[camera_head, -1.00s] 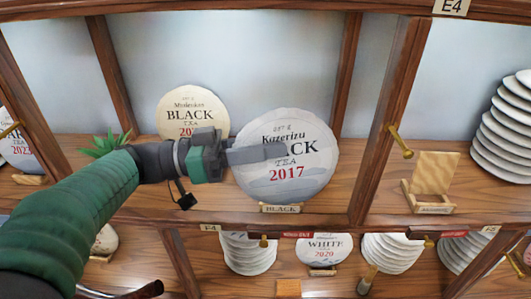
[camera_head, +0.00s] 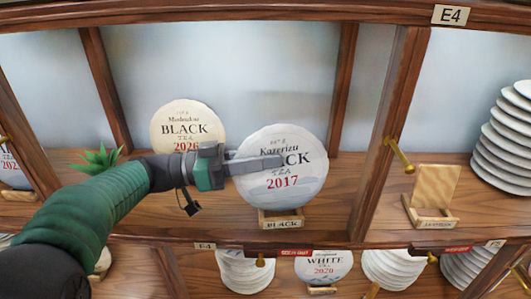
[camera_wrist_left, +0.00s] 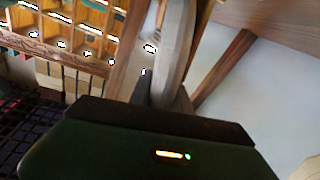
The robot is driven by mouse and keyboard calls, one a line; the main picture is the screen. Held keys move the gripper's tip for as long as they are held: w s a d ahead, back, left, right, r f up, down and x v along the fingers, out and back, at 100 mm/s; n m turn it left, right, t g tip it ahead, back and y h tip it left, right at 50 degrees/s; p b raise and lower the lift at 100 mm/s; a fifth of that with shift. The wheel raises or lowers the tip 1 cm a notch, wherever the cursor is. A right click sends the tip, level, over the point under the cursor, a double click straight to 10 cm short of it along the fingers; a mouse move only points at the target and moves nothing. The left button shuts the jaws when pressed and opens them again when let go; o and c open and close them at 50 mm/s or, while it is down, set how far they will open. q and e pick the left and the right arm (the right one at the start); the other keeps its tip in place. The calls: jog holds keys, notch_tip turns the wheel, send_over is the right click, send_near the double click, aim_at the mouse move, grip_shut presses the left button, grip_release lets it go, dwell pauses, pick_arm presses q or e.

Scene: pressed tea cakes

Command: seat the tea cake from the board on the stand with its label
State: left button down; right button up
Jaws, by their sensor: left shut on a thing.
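The tea cake (camera_head: 285,191), a pale round disc marked Katerizu Black 2017, stands upright with its face toward the head camera. My left gripper (camera_head: 268,164) is shut on its left side, one finger across the front of the label. The wrist view shows the cake (camera_wrist_left: 175,50) edge-on between the fingers. The small wooden stand (camera_head: 282,221) labelled BLACK is directly below the cake on the shelf. The cake's lower edge meets or hovers just over the stand; I cannot tell whether it touches. My right gripper is not in view.
Another cake (camera_head: 185,125), Black 2026, stands behind to the left, near a small green plant (camera_head: 98,160). A wooden divider (camera_head: 385,130) rises to the right, with a brass peg (camera_head: 400,156). Beyond it are an empty stand (camera_head: 433,205) and a stack of plates or cakes (camera_head: 505,140).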

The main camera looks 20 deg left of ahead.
pick_arm(q)
jog(key=shift+s+f, duration=0.2)
jog(key=shift+s, duration=0.15)
jog(key=shift+w, duration=0.15)
jog(key=c, duration=1.1)
grip_release()
jog(key=shift+f, duration=0.1)
jog(key=o, duration=0.6)
jog(key=shift+v, duration=1.05)
